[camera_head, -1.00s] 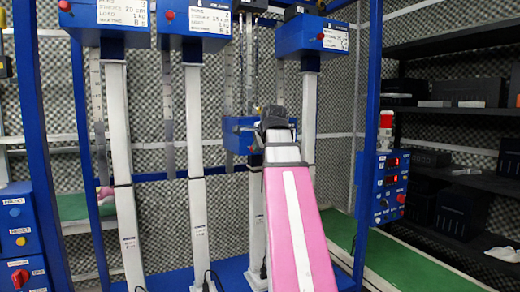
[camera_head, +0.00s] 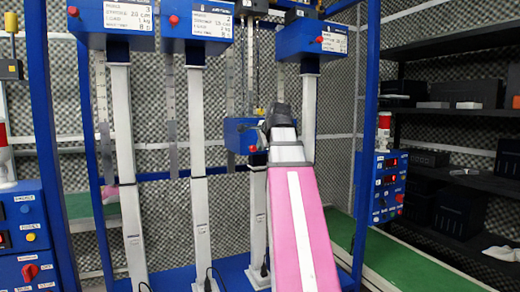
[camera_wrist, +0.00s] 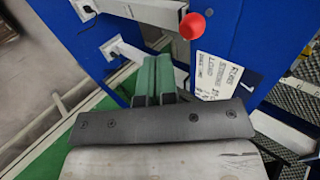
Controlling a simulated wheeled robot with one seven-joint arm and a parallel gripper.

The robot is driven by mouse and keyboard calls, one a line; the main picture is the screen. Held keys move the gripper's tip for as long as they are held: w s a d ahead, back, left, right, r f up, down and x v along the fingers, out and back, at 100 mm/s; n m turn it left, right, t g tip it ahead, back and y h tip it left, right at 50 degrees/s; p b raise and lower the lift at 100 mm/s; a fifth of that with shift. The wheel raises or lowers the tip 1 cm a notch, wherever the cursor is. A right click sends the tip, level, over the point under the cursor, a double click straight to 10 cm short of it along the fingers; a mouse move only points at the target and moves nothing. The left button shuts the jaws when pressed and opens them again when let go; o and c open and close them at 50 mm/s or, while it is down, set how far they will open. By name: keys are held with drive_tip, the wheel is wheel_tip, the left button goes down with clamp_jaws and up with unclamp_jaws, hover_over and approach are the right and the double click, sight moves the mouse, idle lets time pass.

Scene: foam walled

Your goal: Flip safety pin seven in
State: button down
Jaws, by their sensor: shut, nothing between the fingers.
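Red round pins stick out of blue boxes on the rig: on the left box (camera_head: 73,11), the second box (camera_head: 174,19), the right box (camera_head: 318,40) and the lower middle box (camera_head: 252,149). I cannot read a number seven on any. In the wrist view a red pin (camera_wrist: 192,25) stands out from a blue box with a white label, up and right of my fingertips (camera_wrist: 157,72) and apart from them. My gripper (camera_head: 277,108) is shut and empty, in front of the rig near the lower middle box. The arm hides part of the posts.
Blue uprights (camera_head: 365,110) frame the rig. A control box (camera_head: 388,187) with red displays hangs at the right, with dark shelves (camera_head: 450,115) beyond. A blue cabinet (camera_head: 35,235) stands at the left. A green strip (camera_head: 405,262) runs along the lower right.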

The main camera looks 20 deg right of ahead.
drive_tip(key=v, duration=0.8)
drive_tip(key=shift+s+r, duration=0.2)
drive_tip(key=shift+s, duration=0.1)
drive_tip(key=w+a+f+n+g, duration=0.1)
drive_tip(key=w+a+f+n, duration=0.15)
drive_tip(key=f, duration=0.85)
drive_tip(key=w+a+f+n+g, duration=0.2)
drive_tip(key=w+f+n, duration=0.1)
drive_tip(key=f, duration=0.8)
drive_tip(key=w+a+f+n+g, duration=0.1)
drive_tip(key=w+a+f+n, duration=0.15)
drive_tip(key=f, duration=0.85)
drive_tip(key=s+a+f+n+g, duration=0.1)
drive_tip(key=s+a+f+n, duration=0.2)
drive_tip(key=f, duration=0.8)
drive_tip(key=s+a+f+n+g, duration=0.2)
drive_tip(key=s+a+f+n, duration=0.1)
drive_tip(key=f, duration=0.8)
drive_tip(key=s+a+f+n+g, duration=0.2)
drive_tip(key=s+a+f+n, duration=0.1)
drive_tip(key=f, duration=0.8)
drive_tip(key=shift+s+a+f+n, duration=0.25)
drive_tip(key=shift+s+a+n, duration=0.1)
drive_tip(key=shift+s, duration=0.15)
